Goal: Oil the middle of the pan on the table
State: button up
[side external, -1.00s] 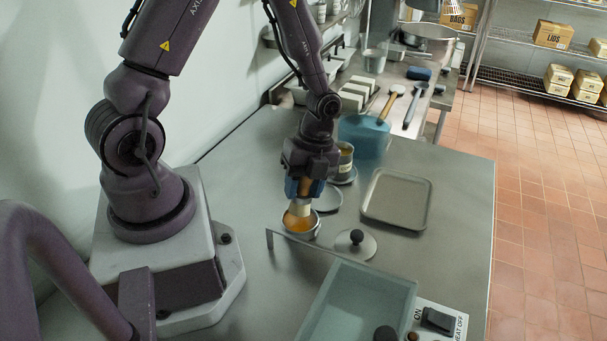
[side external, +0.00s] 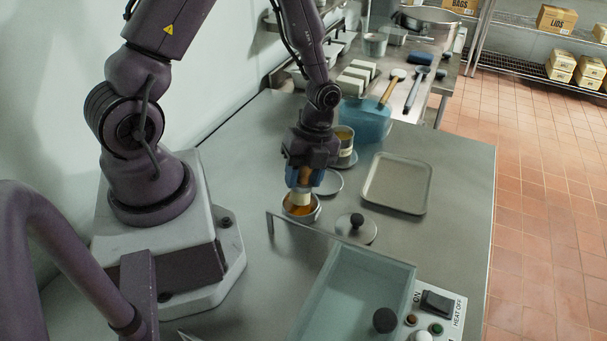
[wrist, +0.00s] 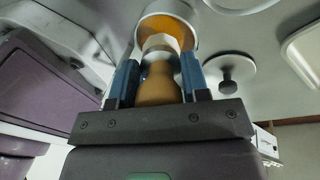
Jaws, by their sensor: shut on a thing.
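My gripper (side external: 299,180) is shut on a brush with a wooden handle and a pale head. In the wrist view the brush (wrist: 158,80) stands between the blue fingers. Its head is at the mouth of a small round pot of orange-yellow oil (side external: 300,208), which also shows in the wrist view (wrist: 178,27). I cannot tell how deep the bristles sit in the oil. The pan (side external: 396,184), a grey rectangular tray with a rim, lies flat on the table to the right of my gripper, and looks empty.
A knobbed lid (side external: 356,228) lies right of the oil pot. A glass-walled basin (side external: 365,285) stands in front, with a switch panel (side external: 437,306) beside it. Table left of the pot is clear.

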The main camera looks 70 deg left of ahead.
jog(key=shift+f, duration=0.6)
dwell(1.1)
jog(key=shift+r, duration=0.1)
jog(key=shift+r, duration=3.45)
